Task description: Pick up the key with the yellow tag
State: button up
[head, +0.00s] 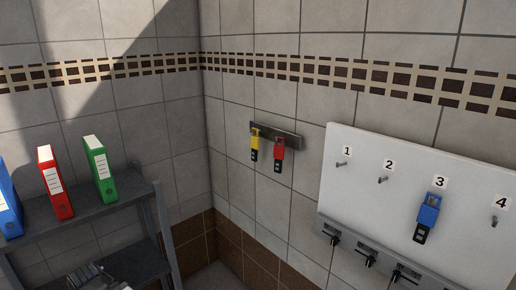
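The key with the yellow tag (255,139) hangs on a small dark rack (290,135) on the tiled wall, left of centre on that wall. Its dark key end points down. A key with a red tag (278,147) hangs just to its right on the same rack. A key with a blue tag (428,213) hangs on the white board under number 3. My gripper is not clearly seen; a grey metallic shape at the bottom left is cut off, and I cannot tell what it is.
The white board (390,232) at the right has numbered hooks 1 to 4 and several dark switches or locks (366,257) along its bottom. A grey shelf (91,218) at the left holds blue, red (55,183) and green (100,169) binders. The wall around the rack is clear.

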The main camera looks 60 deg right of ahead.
aim_at(255, 140)
jog(key=z, duration=0.05)
jog(key=i, duration=0.9)
jog(key=u, duration=0.1)
